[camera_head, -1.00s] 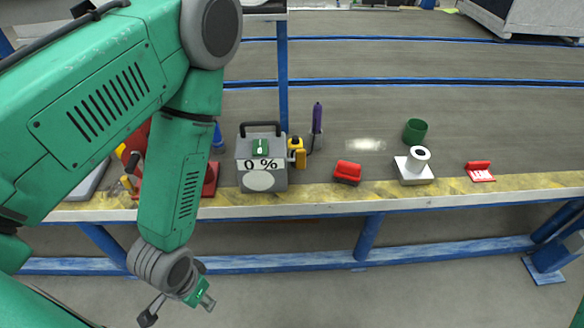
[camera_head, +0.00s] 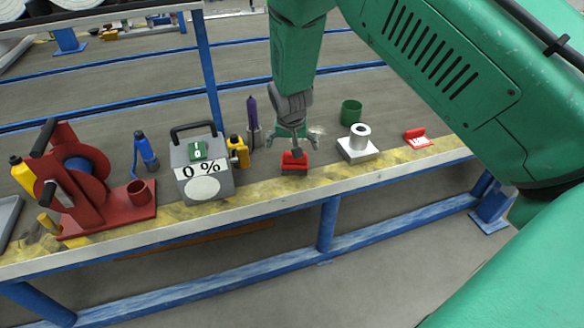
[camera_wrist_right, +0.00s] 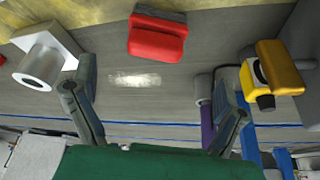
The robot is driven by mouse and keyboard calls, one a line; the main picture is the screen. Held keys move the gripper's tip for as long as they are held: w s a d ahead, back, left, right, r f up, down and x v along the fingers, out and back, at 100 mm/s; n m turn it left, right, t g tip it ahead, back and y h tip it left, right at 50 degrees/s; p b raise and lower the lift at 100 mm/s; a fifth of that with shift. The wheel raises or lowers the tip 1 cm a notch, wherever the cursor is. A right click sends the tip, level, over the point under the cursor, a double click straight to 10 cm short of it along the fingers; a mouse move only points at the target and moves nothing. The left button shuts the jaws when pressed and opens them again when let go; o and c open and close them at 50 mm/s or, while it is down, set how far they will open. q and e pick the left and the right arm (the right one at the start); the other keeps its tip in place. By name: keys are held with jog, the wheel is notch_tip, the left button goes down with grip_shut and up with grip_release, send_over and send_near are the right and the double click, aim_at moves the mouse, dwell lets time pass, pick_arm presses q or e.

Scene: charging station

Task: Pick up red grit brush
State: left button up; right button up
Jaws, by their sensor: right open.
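A red brush (camera_head: 294,160) with a dark underside sits on the table near its yellow-marked front edge. My right gripper (camera_head: 294,136) is open with its fingers spread just behind and above the brush in the head view. In the right wrist view the brush (camera_wrist_right: 158,37) lies beyond the open fingers of my right gripper (camera_wrist_right: 155,80), with nothing between them. My left gripper is out of view.
A white flanged cylinder (camera_head: 358,145), a green cup (camera_head: 351,112) and a smaller red piece (camera_head: 417,138) stand to the right. A yellow tool (camera_head: 238,152), a purple-handled tool (camera_head: 252,120), a grey "0 %" box (camera_head: 203,170) and a red reel stand (camera_head: 85,185) are left.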

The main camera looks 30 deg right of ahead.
aim_at(294, 161)
jog(key=x, duration=0.3)
jog(key=b+x, duration=0.1)
jog(key=x, duration=0.1)
jog(key=shift+d+f, duration=0.1)
jog(key=shift+d, duration=0.2)
jog(key=shift+f+b, duration=0.4)
jog(key=shift+f, duration=0.05)
jog(key=b+x, duration=0.2)
jog(key=x, duration=0.1)
jog(key=shift+f, duration=0.35)
jog(key=shift+w+d+f, duration=0.1)
jog(key=shift+f, duration=0.15)
jog(key=shift+d+r, duration=0.1)
jog(key=shift+d, duration=0.05)
jog(key=c, duration=1.1)
jog(key=shift+c, duration=0.4)
jog(key=shift+c, duration=0.6)
